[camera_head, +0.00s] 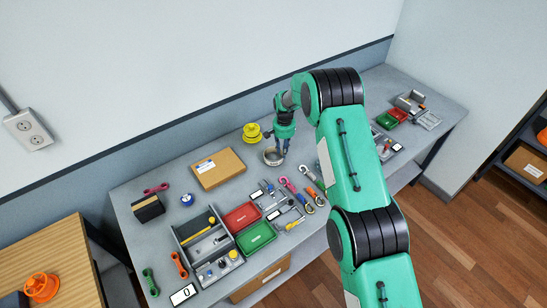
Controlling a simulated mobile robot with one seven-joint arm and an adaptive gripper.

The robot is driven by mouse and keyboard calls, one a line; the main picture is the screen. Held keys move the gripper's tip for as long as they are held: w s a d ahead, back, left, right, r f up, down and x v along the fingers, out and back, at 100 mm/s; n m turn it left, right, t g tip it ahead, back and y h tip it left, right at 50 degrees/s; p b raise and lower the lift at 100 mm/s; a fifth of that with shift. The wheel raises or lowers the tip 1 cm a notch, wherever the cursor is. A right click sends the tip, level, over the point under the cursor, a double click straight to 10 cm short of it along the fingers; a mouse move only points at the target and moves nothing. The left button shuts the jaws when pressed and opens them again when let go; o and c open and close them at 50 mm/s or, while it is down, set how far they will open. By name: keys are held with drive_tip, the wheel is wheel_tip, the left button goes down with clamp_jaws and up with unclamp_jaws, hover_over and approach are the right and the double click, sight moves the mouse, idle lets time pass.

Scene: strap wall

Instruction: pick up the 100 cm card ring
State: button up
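My gripper (282,146) points down over the bench, its fingers just above the right side of a round, pale ring-shaped thing (270,160). This looks like the card ring, but no 100 cm marking is readable. The ring lies on the grey bench top behind the row of hooks. I cannot tell whether a finger touches it. The fingers are too small in the view to tell their opening.
A cardboard box (218,168) and a yellow round thing (252,133) stand left of the gripper. Red (241,217) and green (255,238) trays and several coloured hooks (289,185) lie in front. The wall (200,110) closes the back.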

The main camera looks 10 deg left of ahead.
drive_tip(key=shift+f+p, duration=0.4)
drive_tip(key=shift+f, duration=2)
clamp_jaws()
